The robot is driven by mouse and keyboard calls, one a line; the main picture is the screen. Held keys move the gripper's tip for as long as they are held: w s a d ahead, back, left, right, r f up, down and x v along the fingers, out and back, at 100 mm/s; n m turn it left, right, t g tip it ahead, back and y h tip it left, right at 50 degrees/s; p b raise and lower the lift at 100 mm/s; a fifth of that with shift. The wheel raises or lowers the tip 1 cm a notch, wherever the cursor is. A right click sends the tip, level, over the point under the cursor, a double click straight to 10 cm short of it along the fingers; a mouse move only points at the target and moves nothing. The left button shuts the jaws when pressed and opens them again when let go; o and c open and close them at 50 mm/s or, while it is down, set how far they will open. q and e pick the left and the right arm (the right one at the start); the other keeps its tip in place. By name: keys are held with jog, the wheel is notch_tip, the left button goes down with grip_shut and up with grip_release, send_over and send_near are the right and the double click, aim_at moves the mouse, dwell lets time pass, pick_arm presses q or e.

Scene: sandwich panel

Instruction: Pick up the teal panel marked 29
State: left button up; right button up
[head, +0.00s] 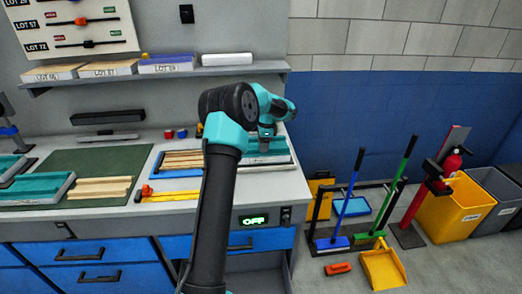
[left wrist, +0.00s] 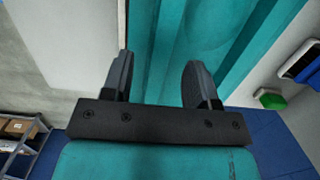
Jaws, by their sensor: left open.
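My left gripper (head: 267,133) is over a teal ribbed panel (head: 264,147) at the right end of the bench. In the left wrist view, my left gripper (left wrist: 160,82) is open, its two dark fingers apart with nothing held between them. A teal ribbed surface (left wrist: 205,40) fills much of the view beyond the fingers, with a pale edge (left wrist: 90,30) on its left. I cannot tell whether the fingers touch it. Other teal panels (head: 42,186) lie at the bench's left. No number 29 is readable on any panel. My right gripper is not in view.
Wooden strips (head: 103,188) lie on a green mat (head: 95,160). A blue-edged tray (head: 172,173) with strips and a yellow tool (head: 168,196) are left of my arm. A shelf (head: 150,77) runs above. Brooms (head: 395,190) and bins (head: 455,208) stand on the floor at right.

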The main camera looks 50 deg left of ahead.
pick_arm(q)
jog(key=shift+s+f, duration=0.1)
jog(key=shift+f, duration=0.55)
jog(key=shift+c, duration=0.4)
grip_shut()
